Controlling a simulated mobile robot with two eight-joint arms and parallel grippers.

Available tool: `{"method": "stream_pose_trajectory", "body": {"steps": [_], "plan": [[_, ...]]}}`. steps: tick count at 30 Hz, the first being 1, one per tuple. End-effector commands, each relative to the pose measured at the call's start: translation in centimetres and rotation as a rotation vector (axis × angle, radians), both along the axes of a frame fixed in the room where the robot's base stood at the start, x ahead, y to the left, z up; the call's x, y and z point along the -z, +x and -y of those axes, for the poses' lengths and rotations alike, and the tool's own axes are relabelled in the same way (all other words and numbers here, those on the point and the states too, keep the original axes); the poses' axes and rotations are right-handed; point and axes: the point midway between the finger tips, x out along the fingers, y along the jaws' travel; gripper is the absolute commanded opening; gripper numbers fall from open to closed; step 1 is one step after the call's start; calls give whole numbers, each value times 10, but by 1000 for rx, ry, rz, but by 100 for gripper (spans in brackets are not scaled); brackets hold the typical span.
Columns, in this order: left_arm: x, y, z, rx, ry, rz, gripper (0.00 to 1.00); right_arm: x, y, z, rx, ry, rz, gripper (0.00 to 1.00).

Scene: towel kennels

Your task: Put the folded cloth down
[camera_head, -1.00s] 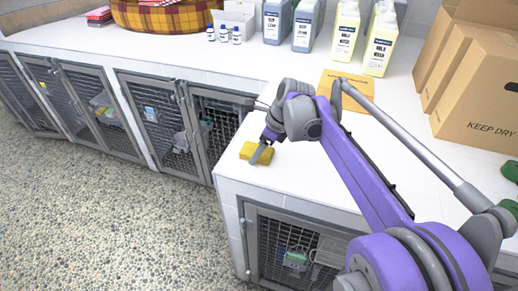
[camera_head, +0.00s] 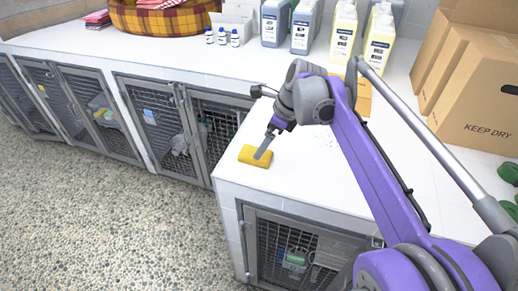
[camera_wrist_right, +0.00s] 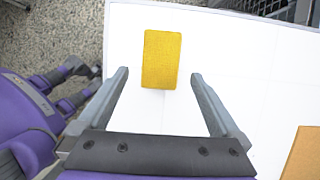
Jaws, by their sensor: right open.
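My right gripper (camera_head: 266,148) is open and empty by the cloth. In the right wrist view my right gripper (camera_wrist_right: 157,77) shows its fingers spread wider than the cloth. My left gripper is not seen in the head view.
Wire-door kennels (camera_head: 300,255) run under the white counter (camera_head: 330,185). Bottles (camera_head: 380,45), small vials (camera_head: 222,37), a plaid basket (camera_head: 165,18) and a cardboard box (camera_head: 480,100) stand at the back. An orange sheet (camera_head: 363,95) lies behind my arm.

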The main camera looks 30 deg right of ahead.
Motion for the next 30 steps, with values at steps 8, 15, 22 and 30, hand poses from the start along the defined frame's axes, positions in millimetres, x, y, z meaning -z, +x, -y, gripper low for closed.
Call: {"method": "stream_pose_trajectory", "body": {"steps": [8,15,22,30], "plan": [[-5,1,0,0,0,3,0,-47,-14,13,3,0,2,100],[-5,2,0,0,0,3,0,-58,-17,16,2,1,3,100],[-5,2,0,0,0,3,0,-34,-35,-13,-280,-131,68,100],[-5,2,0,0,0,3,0,57,-108,-82,-1244,-571,262,100]]}}
